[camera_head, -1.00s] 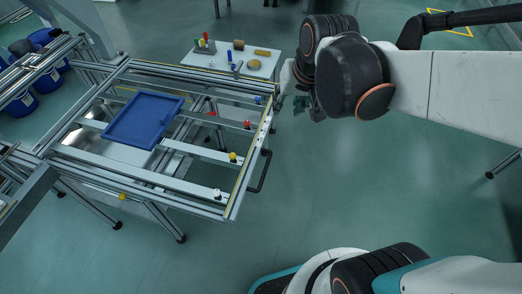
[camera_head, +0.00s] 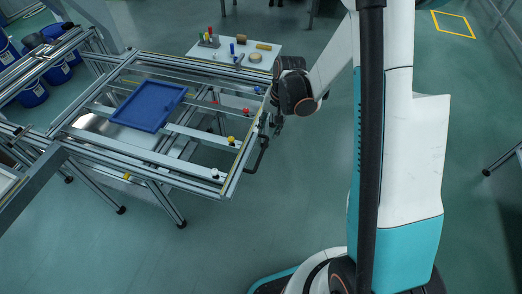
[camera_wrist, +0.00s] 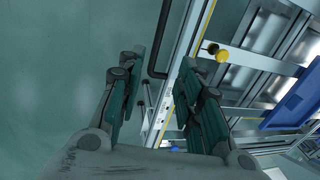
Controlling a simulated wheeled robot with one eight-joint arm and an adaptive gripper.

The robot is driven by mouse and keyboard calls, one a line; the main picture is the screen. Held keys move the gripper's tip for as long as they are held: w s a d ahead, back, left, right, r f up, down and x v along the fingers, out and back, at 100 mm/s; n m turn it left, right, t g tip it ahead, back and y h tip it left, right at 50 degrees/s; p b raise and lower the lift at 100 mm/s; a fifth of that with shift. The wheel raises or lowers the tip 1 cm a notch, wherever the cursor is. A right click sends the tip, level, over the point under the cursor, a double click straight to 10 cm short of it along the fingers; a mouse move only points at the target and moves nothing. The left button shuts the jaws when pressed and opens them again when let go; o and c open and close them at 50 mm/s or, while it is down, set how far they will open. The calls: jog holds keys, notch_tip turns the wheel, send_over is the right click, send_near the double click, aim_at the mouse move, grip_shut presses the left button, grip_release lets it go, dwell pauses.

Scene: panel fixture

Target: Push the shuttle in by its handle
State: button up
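The black handle (camera_head: 258,158) is a bent bar on the right end of the aluminium frame, which appears to be the shuttle (camera_head: 231,176). The handle also shows in the wrist view (camera_wrist: 164,45), near the top centre. My gripper (camera_head: 274,122) is beside the frame's right end, close to the far end of the handle. In the wrist view my gripper (camera_wrist: 160,98) has its two dark green fingers spread apart, with nothing held between them. The handle's bend shows beyond the gap between the fingers. I cannot tell whether a finger touches it.
A blue tray (camera_head: 148,106) lies on the frame's rails. Red, yellow and white knobs line the frame near its right end; the yellow knob (camera_wrist: 221,55) shows in the wrist view. A white table (camera_head: 222,61) with small parts stands behind. The floor right of the frame is clear.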

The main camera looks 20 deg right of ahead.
aim_at(262, 152)
jog(key=f+b, duration=0.1)
jog(key=f, duration=0.4)
jog(key=w+a+f+b, duration=0.1)
jog(key=f+b, duration=0.1)
jog(key=f, duration=0.2)
jog(key=a+f+b, duration=0.1)
jog(key=f+b, duration=0.1)
jog(key=f, duration=0.3)
jog(key=shift+w+f, duration=0.15)
jog(key=shift+f, duration=0.15)
jog(key=shift+a, duration=0.1)
jog(key=shift+c, duration=0.3)
grip_shut()
